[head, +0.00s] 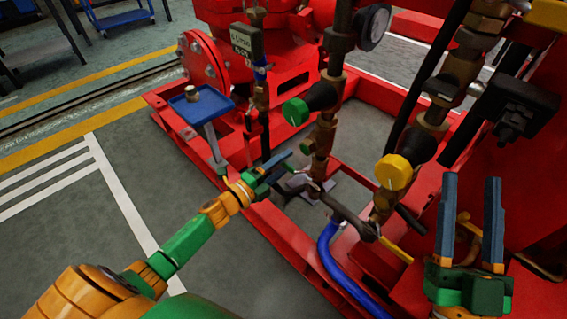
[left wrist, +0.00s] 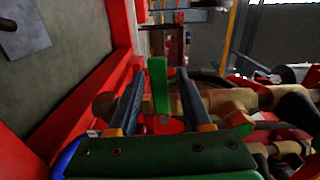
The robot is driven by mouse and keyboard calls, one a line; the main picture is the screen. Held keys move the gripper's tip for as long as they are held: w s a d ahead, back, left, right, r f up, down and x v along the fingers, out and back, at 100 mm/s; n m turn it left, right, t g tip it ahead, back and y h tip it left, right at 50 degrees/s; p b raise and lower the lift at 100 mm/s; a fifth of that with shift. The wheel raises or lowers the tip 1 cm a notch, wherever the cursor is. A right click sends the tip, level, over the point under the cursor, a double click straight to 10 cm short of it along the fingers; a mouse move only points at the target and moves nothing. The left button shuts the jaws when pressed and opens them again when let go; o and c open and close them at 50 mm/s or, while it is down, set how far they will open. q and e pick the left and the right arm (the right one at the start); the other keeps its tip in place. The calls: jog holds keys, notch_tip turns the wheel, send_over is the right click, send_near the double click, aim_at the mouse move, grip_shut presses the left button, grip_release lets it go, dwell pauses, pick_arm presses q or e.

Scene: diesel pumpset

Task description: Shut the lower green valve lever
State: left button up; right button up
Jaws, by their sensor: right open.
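A green lever (left wrist: 159,88) stands between the two fingers of my left gripper in the left wrist view, with a visible gap on each side. My left gripper (head: 284,168) is open around it, beside the lower part of the brass pipework in the head view. There the lever cannot be told apart from the gripper. A round green valve knob (head: 295,111) sits higher on the pipe, above the left gripper. My right gripper (head: 471,182) is open and empty at the lower right of the head view, with its fingers pointing up.
A yellow valve knob (head: 394,172) is on the pipe to the right. A blue hose (head: 334,262) rises inside the red frame (head: 290,236). A blue tray on a stand (head: 202,103) is left of the pipes. Grey floor (head: 62,226) lies open at left.

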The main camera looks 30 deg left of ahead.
aim_at(283, 164)
dwell(0.3)
pick_arm(q)
jog(key=p+v, duration=0.1)
jog(key=v, duration=0.2)
jog(key=shift+s, duration=0.3)
jog(key=p+v, duration=0.1)
jog(key=v, duration=0.2)
jog(key=shift+s+a, duration=0.15)
jog(key=shift+s, duration=0.1)
pick_arm(e)
notch_tip(283, 164, down, 14)
jog(key=w+d+m+g+h, duration=0.1)
jog(key=w+g+h, duration=0.1)
jog(key=g, duration=0.6)
jog(key=shift+w+d+h, duration=0.2)
jog(key=shift+w+h, duration=0.15)
jog(key=shift+h, duration=0.45)
